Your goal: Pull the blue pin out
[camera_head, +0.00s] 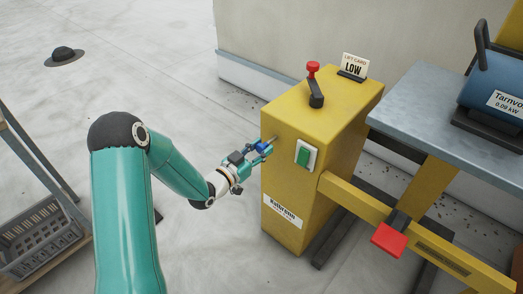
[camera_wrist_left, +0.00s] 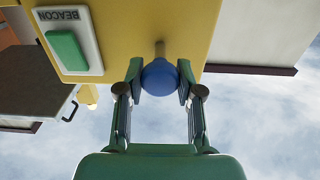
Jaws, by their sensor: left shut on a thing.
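The blue pin (camera_wrist_left: 160,77) has a round blue head on a thin metal shaft that runs to the yellow housing (camera_head: 318,118). My left gripper (camera_wrist_left: 159,84) is shut on the blue head, with one finger on each side of it. In the head view my left gripper (camera_head: 264,147) is at the left face of the housing, and the blue head shows small between its fingers. A short length of shaft shows between the head and the housing. How deep the shaft sits is hidden. My right gripper is in neither view.
A green button (camera_head: 303,155) on a white plate sits beside the pin. A red-knobbed lever (camera_head: 314,84) and a LOW card (camera_head: 353,66) are on top. A red pad (camera_head: 389,240) is on a yellow beam at right. A grey crate (camera_head: 40,232) stands at left.

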